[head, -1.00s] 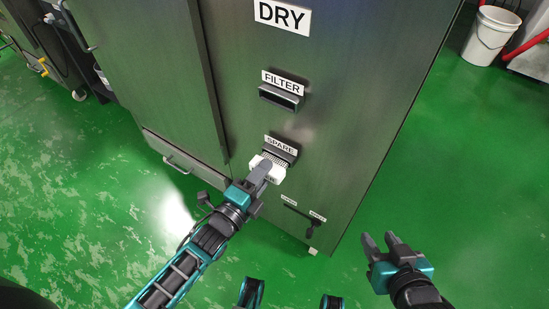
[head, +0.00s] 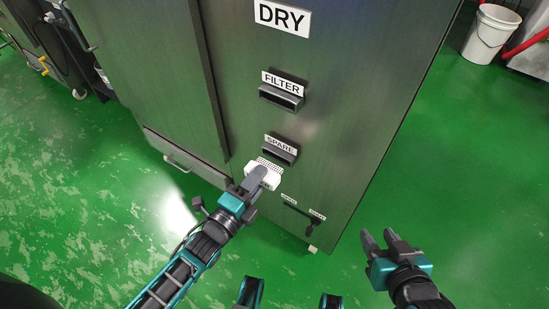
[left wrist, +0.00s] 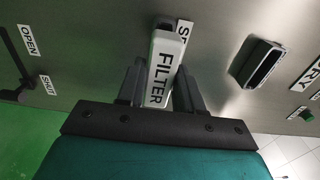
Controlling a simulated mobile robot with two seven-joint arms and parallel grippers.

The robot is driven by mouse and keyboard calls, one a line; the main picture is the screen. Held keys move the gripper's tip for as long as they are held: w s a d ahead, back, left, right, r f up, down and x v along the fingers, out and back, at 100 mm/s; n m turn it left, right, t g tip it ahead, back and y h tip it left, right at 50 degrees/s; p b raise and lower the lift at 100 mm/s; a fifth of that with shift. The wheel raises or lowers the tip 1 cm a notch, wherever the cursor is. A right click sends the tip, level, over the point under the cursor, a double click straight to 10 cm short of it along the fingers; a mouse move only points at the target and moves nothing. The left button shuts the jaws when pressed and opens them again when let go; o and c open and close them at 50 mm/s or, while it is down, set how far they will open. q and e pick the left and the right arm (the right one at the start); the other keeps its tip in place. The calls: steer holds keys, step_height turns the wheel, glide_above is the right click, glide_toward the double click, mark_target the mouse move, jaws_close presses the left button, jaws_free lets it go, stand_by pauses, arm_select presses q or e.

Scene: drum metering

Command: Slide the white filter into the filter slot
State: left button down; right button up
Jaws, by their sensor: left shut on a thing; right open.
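The white filter (head: 266,176) is held in my left gripper (head: 258,178), just in front of and below the slot labelled SPARE (head: 280,155). In the left wrist view the filter (left wrist: 163,65) sits between both fingers, with FILTER printed on it, and hides part of the SPARE label. The filter slot (head: 281,97), a dark rectangular frame under a FILTER label (head: 284,83), is higher up on the cabinet front and looks empty. It also shows in the left wrist view (left wrist: 258,63). My right gripper (head: 386,245) is open and empty, right of the cabinet.
The dark metal cabinet (head: 340,110) carries a DRY label (head: 282,17) at top. A small lever (head: 310,229) sticks out low on its front. A drawer handle (head: 178,163) is at lower left. A white bucket (head: 490,34) stands far right. The green floor at right is clear.

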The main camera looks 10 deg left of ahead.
arm_select(q)
steer(key=shift+p+v, duration=0.7)
steer(key=shift+v, duration=1.3)
arm_select(e)
steer(key=shift+d+r, duration=0.1)
steer(key=shift+r, duration=0.5)
